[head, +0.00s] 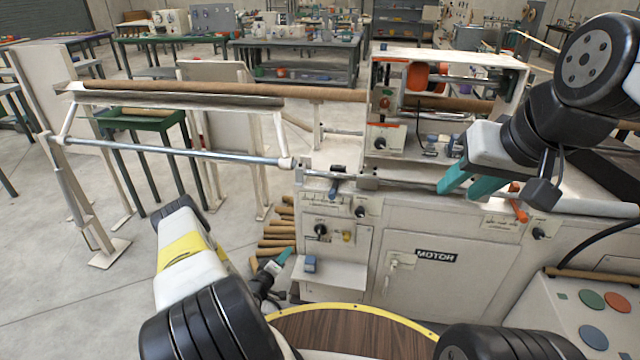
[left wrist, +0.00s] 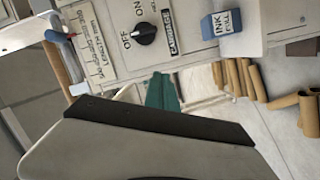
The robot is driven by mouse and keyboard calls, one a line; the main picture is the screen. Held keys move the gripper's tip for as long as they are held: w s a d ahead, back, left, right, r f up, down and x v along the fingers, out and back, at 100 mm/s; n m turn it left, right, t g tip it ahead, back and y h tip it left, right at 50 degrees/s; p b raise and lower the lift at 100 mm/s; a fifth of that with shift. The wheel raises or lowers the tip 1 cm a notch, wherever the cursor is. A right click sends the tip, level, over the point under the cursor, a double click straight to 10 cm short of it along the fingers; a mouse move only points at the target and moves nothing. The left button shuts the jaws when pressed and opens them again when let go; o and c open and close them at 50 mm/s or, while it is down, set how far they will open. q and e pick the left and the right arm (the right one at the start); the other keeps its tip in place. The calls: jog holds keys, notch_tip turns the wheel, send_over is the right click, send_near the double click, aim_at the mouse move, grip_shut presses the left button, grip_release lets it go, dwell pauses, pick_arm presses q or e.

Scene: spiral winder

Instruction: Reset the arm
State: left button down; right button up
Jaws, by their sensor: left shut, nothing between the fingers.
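My left gripper (head: 281,261) hangs low at the front left of the winder. Its teal fingers are together and empty, beside the small shelf and above the floor. They also show in the left wrist view (left wrist: 162,93), partly hidden by the gripper body. My right gripper (head: 470,186) is over the winder's top front edge, its two teal fingers apart, with nothing visible held between them. An orange-handled lever (head: 518,202) is just right of the right fingers. The white winder (head: 400,245) stands in front of me.
A long brown tube (head: 200,88) and a steel bar (head: 180,150) extend left from the winder. Several cut tubes (head: 278,236) lie on the floor by its left end. A blue ink box (head: 310,264) sits on the shelf (head: 335,275). A button panel (head: 570,300) stands at right.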

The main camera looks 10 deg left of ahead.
pick_arm(q)
jog(key=w+a+r+m+g+y, duration=0.1)
jog(key=w+a+r+m+g, duration=0.15)
jog(key=w+r, duration=0.45)
jog(key=w+a+r+m+g+y, duration=0.1)
jog(key=w+r+m, duration=0.2)
jog(key=r, duration=0.9)
jog(key=s+d+r+m+g+y, duration=0.1)
jog(key=s+r, duration=0.1)
jog(key=r, duration=0.8)
jog(key=s+d+r+m+g+y, duration=0.1)
jog(key=s+r+g, duration=0.1)
jog(key=r, duration=0.9)
jog(key=s+d+r+g, duration=0.1)
jog(key=s+d+r, duration=0.2)
jog(key=s+r, duration=0.45)
jog(key=s+d+r+g, duration=0.1)
jog(key=s+d+r, duration=0.2)
jog(key=s+r, duration=0.45)
jog(key=s+d+m+h, duration=0.1)
jog(key=s+d, duration=0.2)
jog(key=s, duration=0.7)
jog(key=s+d+m+g, duration=0.1)
jog(key=s+d+m, duration=0.1)
jog(key=s, duration=0.9)
jog(key=shift+s+d+r+h, duration=0.2)
jog(key=shift+d+r+h, duration=0.2)
jog(key=shift+d, duration=0.4)
jog(key=shift+w+g, duration=0.1)
jog(key=shift+g, duration=0.15)
